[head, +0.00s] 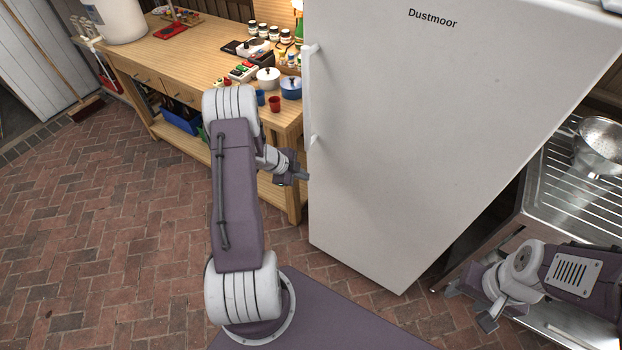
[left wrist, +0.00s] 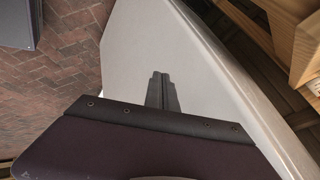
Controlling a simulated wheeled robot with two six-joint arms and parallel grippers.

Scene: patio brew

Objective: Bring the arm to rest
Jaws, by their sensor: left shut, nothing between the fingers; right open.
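My left arm stands up in the middle of the head view, bent at its elbow. My left gripper (head: 303,176) is by the lower left edge of the white fridge (head: 420,130), beside the end of the wooden bench. In the left wrist view its fingers (left wrist: 160,88) are together, with nothing between them, in front of the white fridge surface (left wrist: 140,50). I cannot tell whether they touch it. My right gripper (head: 468,305) is at the lower right of the head view, open and empty, in front of the steel sink unit.
The wooden bench (head: 184,52) holds a white pot (head: 267,78), a blue pot (head: 291,87), a red cup (head: 275,103) and several jars. A metal colander (head: 600,146) sits on the steel drainer (head: 560,190).

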